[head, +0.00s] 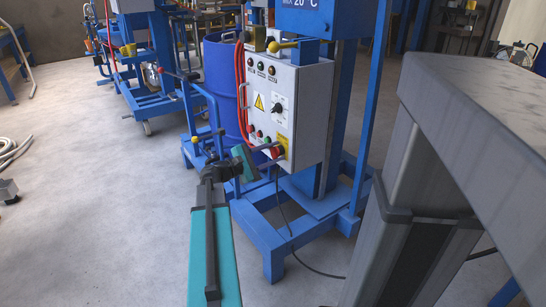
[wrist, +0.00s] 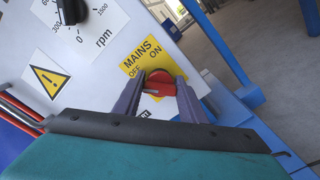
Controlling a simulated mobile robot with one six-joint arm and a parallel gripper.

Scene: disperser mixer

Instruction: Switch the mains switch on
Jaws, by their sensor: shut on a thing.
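The red mains switch (wrist: 160,80) sits on a yellow label (wrist: 145,58) marked MAINS, OFF and ON. In the head view the red switch (head: 279,152) is at the lower right of the grey control box (head: 304,88). My gripper (wrist: 160,91) is shut on the switch, with one grey finger on each side of the red knob. In the head view my gripper (head: 270,148) reaches the switch from the left. A pale mark shows on the knob's front, but I cannot tell which position it points to. The fingers hide part of the knob's sides.
A black rpm dial (wrist: 72,10) and a yellow warning triangle (wrist: 47,80) are on the same panel. Red cables (head: 240,85) hang at the box's left side. A blue drum (head: 220,80) and the blue mixer frame (head: 272,235) stand close by.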

